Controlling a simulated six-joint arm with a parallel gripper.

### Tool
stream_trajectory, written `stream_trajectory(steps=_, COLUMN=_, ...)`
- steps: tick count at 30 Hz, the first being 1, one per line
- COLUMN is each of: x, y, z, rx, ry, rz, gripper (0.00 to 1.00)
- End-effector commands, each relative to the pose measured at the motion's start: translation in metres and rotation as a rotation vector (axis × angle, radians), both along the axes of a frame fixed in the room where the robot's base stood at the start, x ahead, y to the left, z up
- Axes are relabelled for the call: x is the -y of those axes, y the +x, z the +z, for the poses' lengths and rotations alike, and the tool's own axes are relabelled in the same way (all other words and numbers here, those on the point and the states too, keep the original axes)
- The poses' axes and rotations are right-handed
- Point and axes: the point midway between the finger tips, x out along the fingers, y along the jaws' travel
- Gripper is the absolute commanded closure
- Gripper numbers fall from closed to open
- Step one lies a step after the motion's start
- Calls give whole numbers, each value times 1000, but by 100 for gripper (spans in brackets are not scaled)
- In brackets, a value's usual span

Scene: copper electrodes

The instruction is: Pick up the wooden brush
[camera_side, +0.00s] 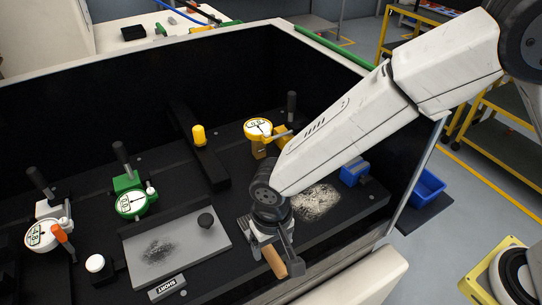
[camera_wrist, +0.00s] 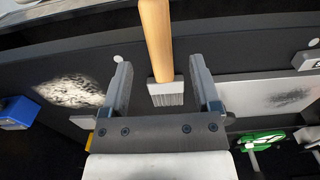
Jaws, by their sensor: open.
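The wooden brush has a light wooden handle and pale bristles. In the wrist view the brush (camera_wrist: 157,40) lies between the two fingers, handle pointing to the top edge and bristles toward the gripper's palm. My gripper (camera_wrist: 163,75) is open, with one finger on each side and a visible gap to the brush on both sides. In the side view my gripper (camera_side: 277,245) is low at the front edge of the black work surface. The brush handle (camera_side: 275,262) shows just below the fingers; its bristle end is hidden there.
A grey plate (camera_side: 200,247) with a dark smudge and black knob lies left of my gripper. A pale scuffed patch (camera_side: 316,202) and blue block (camera_side: 354,172) are to the right. Green (camera_side: 131,203), yellow (camera_side: 258,130) and white (camera_side: 42,234) dial gauges stand behind and left.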

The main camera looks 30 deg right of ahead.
Motion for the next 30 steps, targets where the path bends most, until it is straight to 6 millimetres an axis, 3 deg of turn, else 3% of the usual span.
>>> stream_trajectory(steps=9, x=0, y=0, z=-29, rx=0, ry=1, rz=0, gripper=21)
stream_trajectory(steps=26, x=0, y=0, z=-30, rx=0, ry=1, rz=0, gripper=21)
stream_trajectory(steps=30, x=0, y=0, z=-30, rx=0, ry=1, rz=0, gripper=65)
